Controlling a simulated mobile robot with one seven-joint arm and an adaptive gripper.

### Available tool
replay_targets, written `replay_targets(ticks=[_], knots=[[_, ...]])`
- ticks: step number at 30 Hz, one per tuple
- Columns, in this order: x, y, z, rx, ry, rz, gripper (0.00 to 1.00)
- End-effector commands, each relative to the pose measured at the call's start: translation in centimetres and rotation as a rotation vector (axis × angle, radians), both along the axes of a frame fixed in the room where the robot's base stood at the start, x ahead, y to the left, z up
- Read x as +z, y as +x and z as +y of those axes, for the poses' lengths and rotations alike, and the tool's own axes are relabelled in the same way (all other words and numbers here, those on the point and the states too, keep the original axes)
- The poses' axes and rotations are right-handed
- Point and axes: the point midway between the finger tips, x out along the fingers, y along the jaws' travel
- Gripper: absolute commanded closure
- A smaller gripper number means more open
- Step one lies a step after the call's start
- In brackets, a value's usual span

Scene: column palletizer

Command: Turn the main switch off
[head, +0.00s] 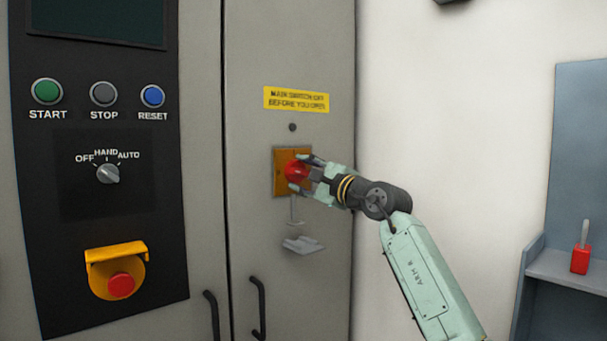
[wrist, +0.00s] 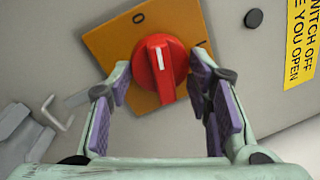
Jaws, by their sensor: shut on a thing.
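The main switch is a red rotary knob (head: 294,171) on an orange plate (head: 279,181) on the grey cabinet door. In the wrist view the knob (wrist: 152,70) has a white mark pointing up in the picture, between the "0" at upper left and the "I" at upper right on the plate (wrist: 112,43), nearer the 0. My gripper (head: 303,173) reaches it from the right. The knob's lower edge shows between the fingers.
A yellow warning label (head: 296,99) is above the switch, and a small hasp (head: 303,244) hangs below it. A control panel (head: 150,225) with buttons, a selector and an emergency stop is at left. A red padlock (head: 580,260) stands on a shelf at right.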

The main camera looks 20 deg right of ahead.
Motion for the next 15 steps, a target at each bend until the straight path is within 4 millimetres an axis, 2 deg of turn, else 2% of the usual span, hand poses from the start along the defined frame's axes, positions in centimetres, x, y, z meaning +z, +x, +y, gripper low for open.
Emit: replay_targets(ticks=[7, 15], knots=[[0.03, 0.06, -0.01, 0.001, -0.132, -0.047, 0.82], [0.01, 0.06, 0.01, 0.001, -0.199, -0.071, 0.82]])
